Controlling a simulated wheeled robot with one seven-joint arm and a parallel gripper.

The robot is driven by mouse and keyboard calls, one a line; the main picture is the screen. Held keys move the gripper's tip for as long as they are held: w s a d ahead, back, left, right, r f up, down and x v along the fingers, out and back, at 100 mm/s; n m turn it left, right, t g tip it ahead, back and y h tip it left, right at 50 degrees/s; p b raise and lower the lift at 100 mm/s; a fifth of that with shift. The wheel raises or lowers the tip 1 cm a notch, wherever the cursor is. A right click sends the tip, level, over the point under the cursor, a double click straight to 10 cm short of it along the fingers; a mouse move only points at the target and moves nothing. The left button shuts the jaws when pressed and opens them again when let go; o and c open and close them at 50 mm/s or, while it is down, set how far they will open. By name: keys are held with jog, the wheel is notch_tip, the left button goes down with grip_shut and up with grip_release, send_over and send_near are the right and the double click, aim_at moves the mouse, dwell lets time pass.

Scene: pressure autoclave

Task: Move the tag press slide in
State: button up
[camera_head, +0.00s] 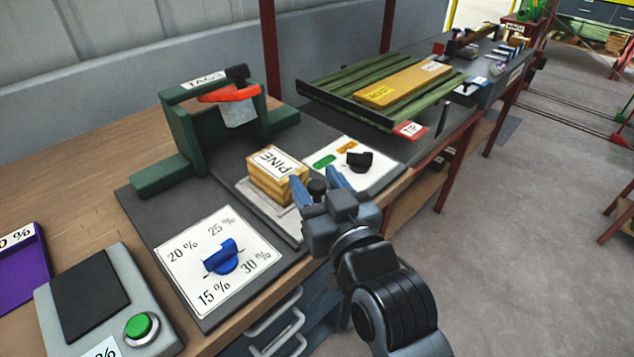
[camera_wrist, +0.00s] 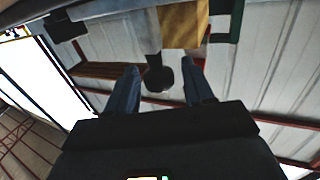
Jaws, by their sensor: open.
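The tag press (camera_head: 183,150) is a dark green frame with a "TAGS" label and a red lever (camera_head: 228,94), on a dark base. Its light grey slide (camera_head: 268,207) sticks out toward the bench's front edge and carries a wooden block (camera_head: 268,184) labelled "PINE". A black knob (camera_head: 317,187) is at the slide's front end. My gripper (camera_head: 314,179) is open at the knob, with blue fingers on either side. In the wrist view the knob (camera_wrist: 159,79) sits between the spread fingers, with gaps on both sides. The slide (camera_wrist: 146,30) and block (camera_wrist: 184,25) show beyond it.
A percent dial with a blue knob (camera_head: 222,257) lies left of my gripper. A panel with a black knob (camera_head: 360,159) is close on the right. A scale-like box with a green button (camera_head: 142,327) stands at front left. Green rails (camera_head: 345,85) lie behind right.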

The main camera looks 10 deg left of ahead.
jog(key=v, duration=0.7)
jog(key=shift+s+d, duration=0.15)
jog(key=shift+s, duration=0.15)
